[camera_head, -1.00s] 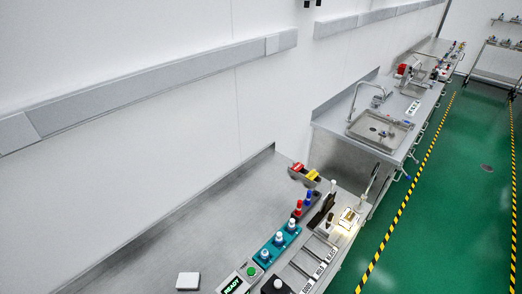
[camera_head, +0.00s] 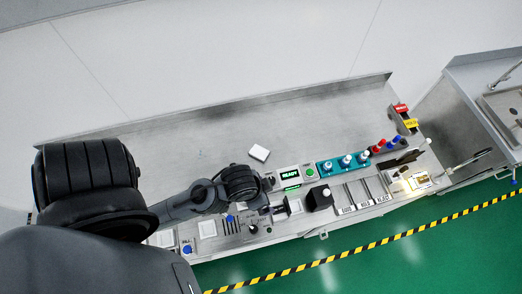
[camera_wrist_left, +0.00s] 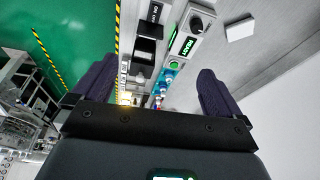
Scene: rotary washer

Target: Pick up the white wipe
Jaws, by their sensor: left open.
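The white wipe (camera_head: 259,152) looks like a small flat white square lying on the steel bench, above my left gripper in the head view. It also shows in the left wrist view (camera_wrist_left: 240,29) at the upper right, beyond the fingers and outside the gap between them. My left gripper (camera_head: 272,205) reaches in from the left over the bench's front part, apart from the wipe. In the left wrist view its two dark fingers (camera_wrist_left: 152,80) are spread wide with nothing held between them. My right gripper is not in view.
A green-lit READY panel (camera_head: 289,174) stands beside the wipe. A teal rack (camera_head: 345,162) with white-topped bottles and a black-topped block (camera_head: 319,197) are to the right. Labelled trays (camera_head: 366,191) line the front edge. The bench behind the wipe is clear.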

